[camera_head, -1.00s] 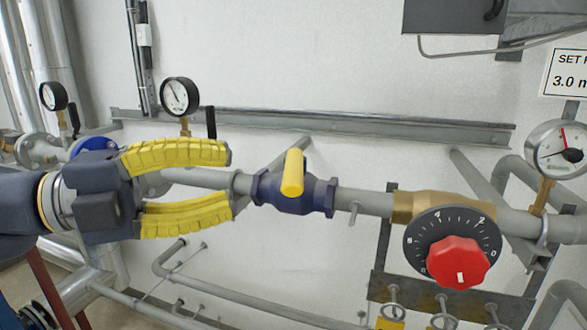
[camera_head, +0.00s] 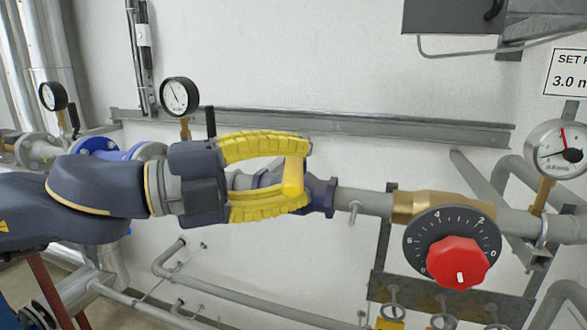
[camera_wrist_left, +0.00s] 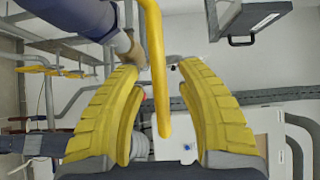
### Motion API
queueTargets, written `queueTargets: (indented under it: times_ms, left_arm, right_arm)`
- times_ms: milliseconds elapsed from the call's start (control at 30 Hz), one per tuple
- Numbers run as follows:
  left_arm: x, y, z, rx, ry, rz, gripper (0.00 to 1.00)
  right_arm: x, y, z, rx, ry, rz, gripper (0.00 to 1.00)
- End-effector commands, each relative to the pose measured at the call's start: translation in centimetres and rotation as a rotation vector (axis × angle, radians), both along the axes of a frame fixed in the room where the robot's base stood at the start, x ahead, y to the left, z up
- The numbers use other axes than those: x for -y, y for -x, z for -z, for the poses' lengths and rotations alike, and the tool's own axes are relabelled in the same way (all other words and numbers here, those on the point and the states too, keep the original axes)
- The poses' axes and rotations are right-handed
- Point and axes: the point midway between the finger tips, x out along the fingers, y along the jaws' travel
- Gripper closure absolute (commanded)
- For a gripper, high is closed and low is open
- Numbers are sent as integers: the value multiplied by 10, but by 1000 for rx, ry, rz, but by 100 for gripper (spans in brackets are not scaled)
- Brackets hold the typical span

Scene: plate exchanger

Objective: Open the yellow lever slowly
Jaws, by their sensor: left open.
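The yellow lever (camera_head: 294,176) sits on a dark blue valve body (camera_head: 321,197) in the grey pipe, in the head view. The lever points up and toward the camera. My left gripper (camera_head: 308,176) is open, with one yellow finger above and one below the lever end. In the left wrist view the yellow lever (camera_wrist_left: 157,75) runs down between the two spread fingers of my left gripper (camera_wrist_left: 158,68). The fingers hide part of the valve in the head view. My right gripper is not in view.
A red knob (camera_head: 458,263) on a black dial and a brass fitting (camera_head: 412,206) are to the right on the pipe. A pressure gauge (camera_head: 180,96) stands behind my left arm. Another gauge (camera_head: 556,149) is at the far right. A wall rail (camera_head: 400,129) runs behind.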

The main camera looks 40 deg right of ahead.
Motion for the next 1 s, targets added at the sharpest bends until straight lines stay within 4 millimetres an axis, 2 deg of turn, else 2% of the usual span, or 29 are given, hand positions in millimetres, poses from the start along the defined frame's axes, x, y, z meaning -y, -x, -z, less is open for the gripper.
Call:
queueTargets:
  times_ms: [133, 467, 1000]
  left_arm:
    - [0, 0, 0, 0, 0, 0, 61]
    - [0, 0, 0, 0, 0, 0, 99]
    - [1, 2, 0, 0, 0, -15, 100]
  right_arm:
    - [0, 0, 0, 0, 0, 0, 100]
    - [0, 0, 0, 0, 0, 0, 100]
    - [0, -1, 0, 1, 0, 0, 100]
